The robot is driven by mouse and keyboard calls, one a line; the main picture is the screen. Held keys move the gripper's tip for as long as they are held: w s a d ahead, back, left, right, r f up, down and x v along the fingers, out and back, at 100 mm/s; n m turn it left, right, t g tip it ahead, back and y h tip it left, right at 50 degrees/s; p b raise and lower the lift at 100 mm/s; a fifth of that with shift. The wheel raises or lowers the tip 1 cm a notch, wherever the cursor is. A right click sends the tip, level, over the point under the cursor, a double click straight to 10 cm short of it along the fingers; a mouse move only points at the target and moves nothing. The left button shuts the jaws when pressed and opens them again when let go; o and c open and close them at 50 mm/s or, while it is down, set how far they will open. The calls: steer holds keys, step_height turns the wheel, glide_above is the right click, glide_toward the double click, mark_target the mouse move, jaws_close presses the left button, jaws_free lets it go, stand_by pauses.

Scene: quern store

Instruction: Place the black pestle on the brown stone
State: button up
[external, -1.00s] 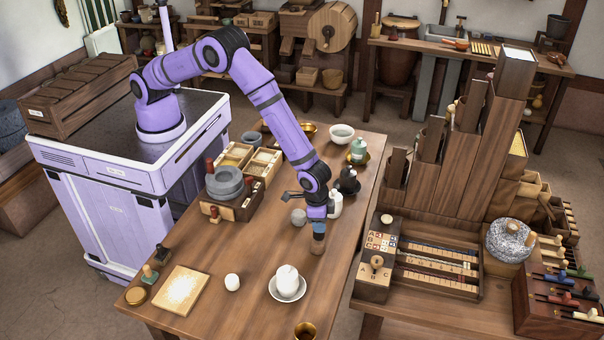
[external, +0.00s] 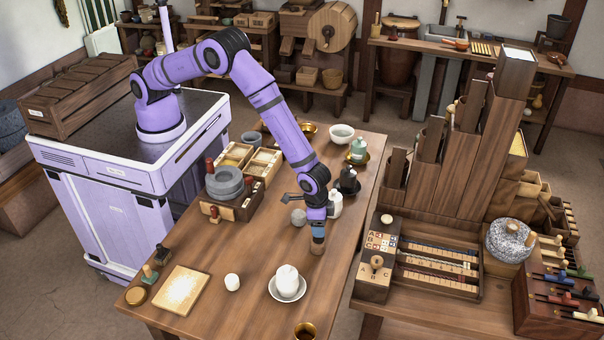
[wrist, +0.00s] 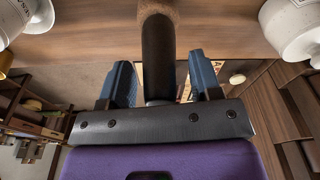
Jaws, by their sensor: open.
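The black pestle (wrist: 158,58) is a dark cylinder in the wrist view, between the two blue fingers of my gripper (wrist: 156,80). A gap shows on each side of it, so the jaws are open around it, apart from it. Its far end meets a small brown rounded piece (wrist: 159,14), likely the brown stone. In the external view my gripper (external: 318,232) points down over the table, just above a small brown thing (external: 317,248). The fingers hide most of the pestle there, and its exact contact with the stone is hard to tell.
On the wooden table (external: 255,255), a white cup on a saucer (external: 287,293) stands in front. A grey stone (external: 298,216), a white jar (external: 335,204) and a black pot (external: 348,181) are close by.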

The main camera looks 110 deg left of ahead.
steer(key=r, duration=0.4)
steer(key=s+r, duration=0.1)
steer(key=r, duration=0.6)
steer(key=shift+s+d+r, duration=0.1)
steer(key=shift+s+r, duration=0.1)
steer(key=shift+r, duration=0.1)
steer(key=s+a+r+t, duration=0.1)
steer(key=s+a+r, duration=0.4)
steer(key=r, duration=0.5)
steer(key=s+a+r, duration=0.4)
steer(key=s+r, duration=0.3)
steer(key=r, duration=0.2)
steer(key=s+a+r+t, duration=0.1)
steer(key=s+a+r, duration=0.4)
steer(key=r, duration=0.5)
steer(key=s+a+r+m+t, duration=0.1)
steer(key=s+a+r, duration=0.1)
steer(key=s, duration=1.3)
steer(key=s+a+r, duration=0.2)
steer(key=s+a, duration=0.2)
steer(key=s, duration=1.1)
steer(key=shift+s+r+m+t, duration=0.2)
steer(key=shift+m+t, duration=0.2)
